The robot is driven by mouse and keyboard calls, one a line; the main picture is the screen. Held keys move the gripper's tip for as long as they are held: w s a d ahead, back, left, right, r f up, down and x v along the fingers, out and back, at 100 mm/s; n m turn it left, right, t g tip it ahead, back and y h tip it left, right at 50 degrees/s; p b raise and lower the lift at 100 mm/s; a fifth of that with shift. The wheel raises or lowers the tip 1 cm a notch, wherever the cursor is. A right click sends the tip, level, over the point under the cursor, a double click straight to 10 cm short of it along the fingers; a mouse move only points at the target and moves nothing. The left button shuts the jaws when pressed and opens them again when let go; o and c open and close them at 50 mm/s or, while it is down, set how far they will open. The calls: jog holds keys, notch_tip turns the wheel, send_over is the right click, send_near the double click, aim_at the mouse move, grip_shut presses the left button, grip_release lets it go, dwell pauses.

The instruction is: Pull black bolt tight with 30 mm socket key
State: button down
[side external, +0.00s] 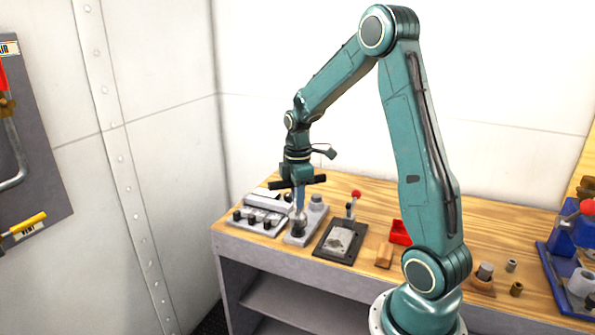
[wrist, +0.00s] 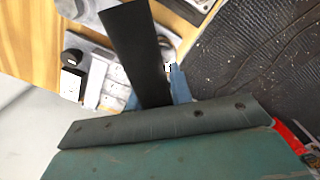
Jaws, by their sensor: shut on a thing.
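My gripper (side external: 299,204) points down over a grey fixture block (side external: 310,232) on the bench, its blue fingers shut on the socket key. The key's black crossbar (side external: 315,180) sticks out on both sides at the fingers. The crossbar also shows in the wrist view (wrist: 135,45), running up between the blue fingers. The key's grey lower end (side external: 299,226) stands roughly upright at the fixture block. The black bolt cannot be made out; whether the socket sits around it is hidden.
Left of the block is a grey fixture with several black knobs (side external: 262,212). Right of it are a dark plate with a red-knobbed lever (side external: 355,196), a red tray (side external: 400,232) and a wooden block (side external: 384,256). A blue device (side external: 562,250) stands at far right.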

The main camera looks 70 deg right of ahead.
jog(key=shift+r, duration=0.3)
jog(key=shift+r, duration=0.35)
jog(key=shift+r, duration=0.6)
jog(key=shift+w+d, duration=0.1)
